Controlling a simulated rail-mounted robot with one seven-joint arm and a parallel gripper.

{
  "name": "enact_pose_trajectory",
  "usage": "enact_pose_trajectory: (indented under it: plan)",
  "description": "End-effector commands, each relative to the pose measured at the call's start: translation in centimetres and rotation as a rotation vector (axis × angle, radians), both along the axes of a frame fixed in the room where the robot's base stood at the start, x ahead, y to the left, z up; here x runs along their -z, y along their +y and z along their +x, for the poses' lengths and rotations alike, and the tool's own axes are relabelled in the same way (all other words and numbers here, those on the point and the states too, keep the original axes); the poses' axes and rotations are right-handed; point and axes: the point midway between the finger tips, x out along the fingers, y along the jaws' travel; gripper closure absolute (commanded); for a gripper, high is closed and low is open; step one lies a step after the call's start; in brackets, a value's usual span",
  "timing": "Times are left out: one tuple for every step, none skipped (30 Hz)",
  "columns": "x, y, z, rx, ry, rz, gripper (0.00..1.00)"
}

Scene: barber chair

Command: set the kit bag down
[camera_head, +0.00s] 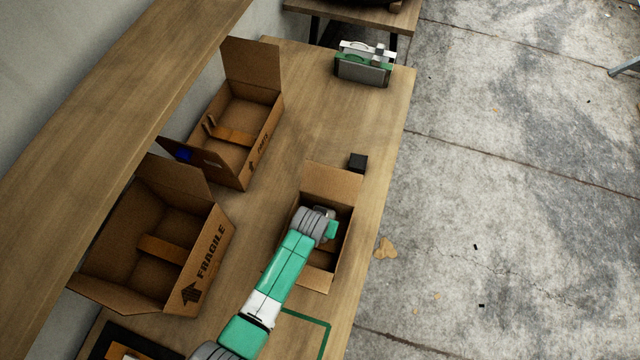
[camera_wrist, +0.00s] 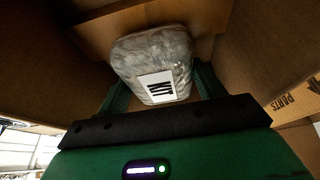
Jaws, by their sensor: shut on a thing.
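The kit bag (camera_wrist: 153,58) is a clear, crinkled grey bag with a white label reading KIT. It shows in the wrist view between the two green fingers of my gripper (camera_wrist: 160,88), which is shut on it. Cardboard walls surround the bag and fingers. In the head view my arm reaches down into an open cardboard box (camera_head: 333,183) near the table's right edge. The fingers and most of the bag are hidden there by my wrist and the box. Whether the bag touches the box floor I cannot tell.
On the wooden table (camera_head: 335,120) stand a FRAGILE box (camera_head: 205,265) and another open box (camera_head: 262,140), both left of my arm. A small black block (camera_head: 358,162) sits beyond the box. A grey-green case (camera_head: 364,68) stands at the far end. A shelf (camera_head: 110,110) overhangs the left side.

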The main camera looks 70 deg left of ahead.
Motion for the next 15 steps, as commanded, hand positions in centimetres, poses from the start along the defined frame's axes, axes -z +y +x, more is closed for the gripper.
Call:
enact_pose_trajectory:
  plan:
    - [0.23, 0.03, 0.05, 0.000, -0.001, 0.001, 0.61]
    - [0.31, 0.03, 0.05, 0.000, -0.001, 0.001, 0.61]
    - [0.43, 0.03, 0.06, 0.001, -0.001, 0.002, 0.61]
    - [0.52, 0.03, 0.07, 0.001, -0.001, 0.002, 0.61]
    - [0.60, 0.02, 0.06, 0.001, -0.001, 0.002, 0.61]
    - [0.72, 0.02, 0.08, 0.001, -0.002, 0.001, 0.61]
    - [0.81, 0.02, 0.07, 0.001, -0.001, 0.002, 0.61]
    - [0.86, 0.02, 0.08, 0.001, -0.002, 0.001, 0.61]
    - [0.81, 0.02, 0.08, 0.001, -0.001, 0.002, 0.61]
    - [0.77, 0.02, 0.07, 0.001, -0.001, 0.002, 0.61]
    - [0.80, 0.00, 0.05, 0.001, 0.000, 0.001, 0.28]
    - [0.80, 0.01, 0.04, 0.001, 0.000, 0.001, 0.20]
    - [0.80, 0.01, 0.04, 0.001, 0.000, 0.001, 0.14]
    - [0.79, 0.00, 0.04, 0.001, 0.000, 0.001, 0.10]
    - [0.80, 0.00, 0.03, 0.000, -0.001, 0.001, 0.10]
